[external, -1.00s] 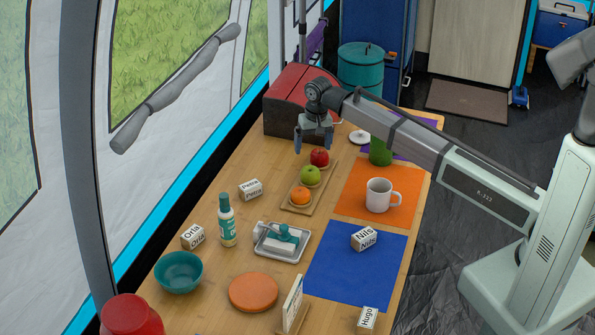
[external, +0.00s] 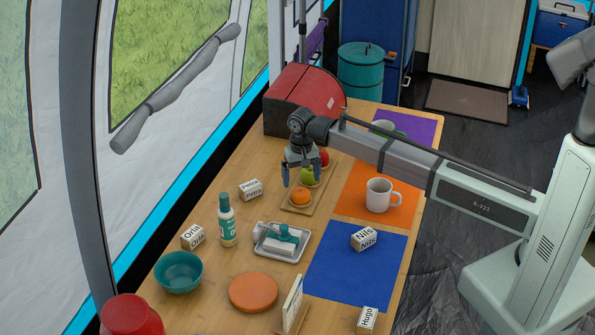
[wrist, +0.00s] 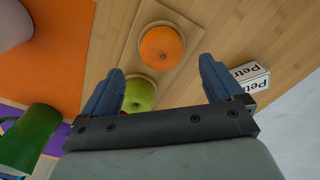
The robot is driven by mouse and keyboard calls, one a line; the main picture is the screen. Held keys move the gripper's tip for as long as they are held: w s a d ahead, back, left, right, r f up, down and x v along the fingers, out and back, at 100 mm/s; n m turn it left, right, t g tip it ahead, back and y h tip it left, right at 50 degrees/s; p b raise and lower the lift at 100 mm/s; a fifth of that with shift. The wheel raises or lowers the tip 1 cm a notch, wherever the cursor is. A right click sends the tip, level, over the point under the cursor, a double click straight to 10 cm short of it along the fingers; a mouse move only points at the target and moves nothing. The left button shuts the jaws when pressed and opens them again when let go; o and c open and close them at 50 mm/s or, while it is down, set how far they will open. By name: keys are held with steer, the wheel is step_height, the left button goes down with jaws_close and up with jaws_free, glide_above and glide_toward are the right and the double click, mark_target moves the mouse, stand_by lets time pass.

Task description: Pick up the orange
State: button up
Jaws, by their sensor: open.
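The orange (external: 300,196) sits at the near end of a wooden board (external: 296,209), in line with a green apple (external: 310,178) and a red apple (external: 324,158). In the wrist view the orange (wrist: 161,48) lies ahead of my fingertips, roughly between their lines, and the green apple (wrist: 139,95) lies between the fingers. My gripper (external: 299,182) is open and empty, above the board near the green apple, pointing down. It also shows in the wrist view (wrist: 161,78). The red apple is partly hidden behind my gripper in the external view.
A white mug (external: 379,195) stands on an orange mat (external: 350,206) right of the board. A block marked Petra (external: 250,189) stands to the left. A butter dish (external: 281,242) and a bottle (external: 226,222) stand nearer. A red bread box (external: 303,103) is behind.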

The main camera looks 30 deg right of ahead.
mark_target(301, 190)
steer(key=shift+s+a+f, duration=0.1)
steer(key=shift+a+f, duration=0.05)
steer(key=shift+f, duration=2.7)
steer(key=c, duration=1.2)
